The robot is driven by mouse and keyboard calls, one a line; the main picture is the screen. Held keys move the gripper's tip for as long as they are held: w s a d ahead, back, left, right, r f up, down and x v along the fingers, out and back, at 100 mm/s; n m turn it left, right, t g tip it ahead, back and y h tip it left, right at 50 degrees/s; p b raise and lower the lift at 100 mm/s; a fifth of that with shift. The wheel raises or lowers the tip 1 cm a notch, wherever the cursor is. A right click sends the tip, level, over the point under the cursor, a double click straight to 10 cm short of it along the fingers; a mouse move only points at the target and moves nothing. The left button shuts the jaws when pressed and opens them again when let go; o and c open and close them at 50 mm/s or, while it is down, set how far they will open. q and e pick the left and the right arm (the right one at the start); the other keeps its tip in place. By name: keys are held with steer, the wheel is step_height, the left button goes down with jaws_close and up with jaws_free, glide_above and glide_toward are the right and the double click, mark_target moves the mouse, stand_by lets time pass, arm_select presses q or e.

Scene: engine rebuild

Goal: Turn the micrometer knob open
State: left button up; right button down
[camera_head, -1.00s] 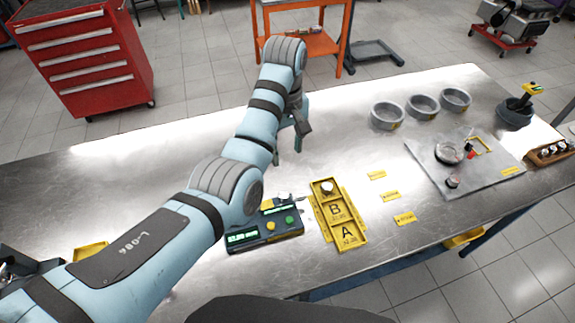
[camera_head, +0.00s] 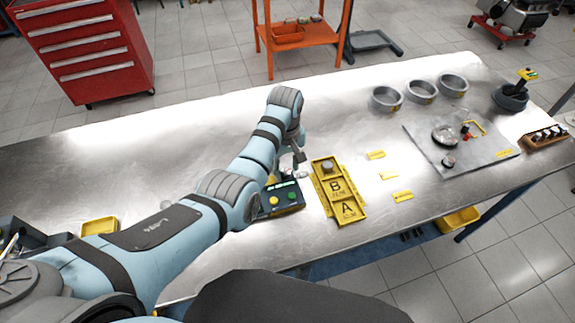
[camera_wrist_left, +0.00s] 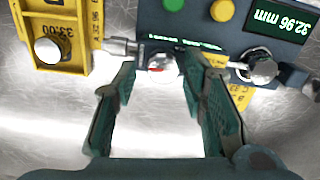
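The micrometer device (camera_head: 283,203) is a dark box with green and yellow buttons on the table, partly hidden by my left arm. In the left wrist view, its dark body (camera_wrist_left: 190,30) shows a display (camera_wrist_left: 272,27) reading 32.96 mm. Silver metal parts run along its edge. A silver part with a red mark (camera_wrist_left: 159,68) lies between my fingertips, and a round silver knob (camera_wrist_left: 262,68) sits to the right of them. My left gripper (camera_wrist_left: 158,62) is open, its fingers on either side of the red-marked part; contact cannot be told. My right gripper is out of view.
A yellow tray (camera_head: 350,219) marked A and B stands close right of the device, holding a round metal piece. Yellow labels, several grey rings (camera_head: 424,91) and a metal plate (camera_head: 485,160) lie farther right. The table (camera_head: 185,130) behind my left arm is clear.

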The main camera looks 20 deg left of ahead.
arm_select(q)
steer(key=shift+s+d+r, duration=0.2)
steer(key=shift+s+r, duration=0.05)
steer(key=shift+s, duration=0.2)
jaws_close()
steer(key=m, duration=0.5)
steer(key=shift+m, duration=0.4)
steer(key=m, duration=0.5)
steer(key=shift+f+m, duration=0.1)
steer(key=shift+m, duration=0.2)
steer(key=m, duration=0.6)
steer(key=shift+s, duration=0.1)
steer(key=m, duration=0.6)
steer(key=shift+f+m, duration=0.1)
steer(key=shift+m, duration=0.2)
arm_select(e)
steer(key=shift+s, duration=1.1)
